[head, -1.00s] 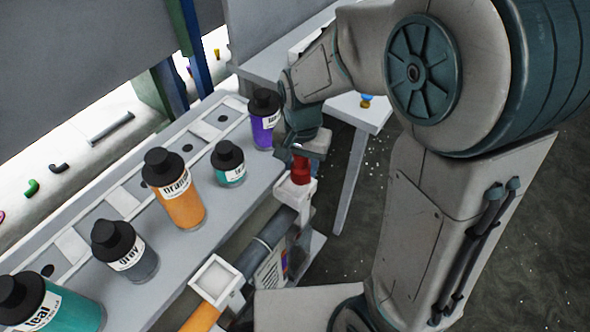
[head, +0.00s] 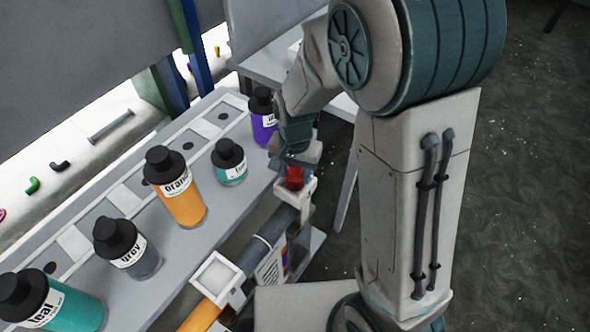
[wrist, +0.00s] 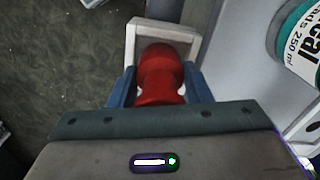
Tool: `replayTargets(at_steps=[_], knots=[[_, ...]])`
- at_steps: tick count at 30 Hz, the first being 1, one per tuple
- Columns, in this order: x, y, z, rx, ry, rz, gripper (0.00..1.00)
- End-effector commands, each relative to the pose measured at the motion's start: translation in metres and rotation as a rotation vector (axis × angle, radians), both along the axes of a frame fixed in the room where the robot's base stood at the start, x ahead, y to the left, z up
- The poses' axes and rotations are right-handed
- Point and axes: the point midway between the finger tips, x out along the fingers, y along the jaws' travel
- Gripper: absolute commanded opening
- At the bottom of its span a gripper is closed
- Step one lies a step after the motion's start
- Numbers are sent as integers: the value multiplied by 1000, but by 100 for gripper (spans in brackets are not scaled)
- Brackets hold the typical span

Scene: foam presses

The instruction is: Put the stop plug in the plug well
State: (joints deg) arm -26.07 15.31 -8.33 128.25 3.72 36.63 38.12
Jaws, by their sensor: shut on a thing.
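My gripper (head: 292,166) points down at the front edge of the bench and is shut on the red stop plug (head: 294,180). In the wrist view, the plug (wrist: 160,75) sits between the two blue fingers, with its rounded end away from the palm. A white square holder that looks like the plug well (head: 308,190) is right under the plug. In the wrist view its rim (wrist: 133,38) frames the plug's far end. I cannot tell how far the plug's end is inside it. The holder's inside is hidden by the plug.
Bottles stand along the bench left of my gripper: purple (head: 263,122), small teal (head: 230,165), orange (head: 180,195), grey (head: 135,258) and large teal (head: 60,308). Another white square holder (head: 217,278) is nearer me by an orange pipe (head: 200,316). Floor (head: 520,200) at right is clear.

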Motion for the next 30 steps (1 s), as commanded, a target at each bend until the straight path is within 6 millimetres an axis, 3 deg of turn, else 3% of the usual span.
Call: replayTargets(at_steps=[1,3,16,30], knots=[[0,0,-2,0,0,0,47],[0,0,-1,0,0,0,66],[1,0,8,1,-3,0,66],[0,0,100,2,-3,1,66]])
